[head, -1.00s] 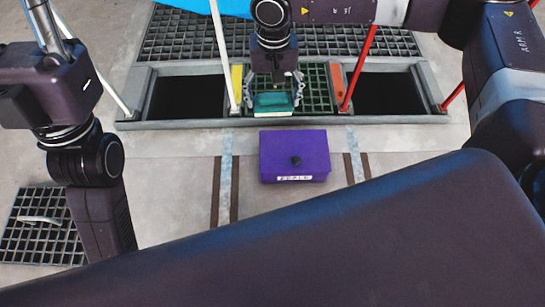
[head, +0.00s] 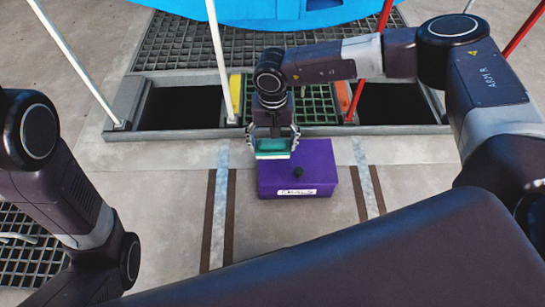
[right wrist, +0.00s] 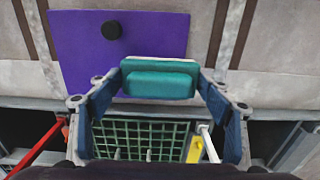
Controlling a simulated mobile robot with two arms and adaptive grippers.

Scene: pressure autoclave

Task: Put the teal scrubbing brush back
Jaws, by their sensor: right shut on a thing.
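The teal scrubbing brush (head: 272,148) is held between the fingers of my right gripper (head: 273,143). In the right wrist view the brush (right wrist: 158,80) sits level between the two fingertips of the gripper (right wrist: 158,84), with a pale edge showing along its far side. In the head view the brush overlaps the back left edge of a purple box (head: 325,178); I cannot tell its height above it. The box has a black knob and a white label with unreadable writing. My left arm shows at the left, but its gripper is out of view.
A green grid (head: 318,103) lies in the grey frame behind the box, with dark openings (head: 180,108) on both sides. Yellow (head: 236,93) and orange (head: 343,94) pieces flank the grid. White and red poles rise nearby. A blue rounded body (head: 270,12) stands at the back. Floor beside the box is clear.

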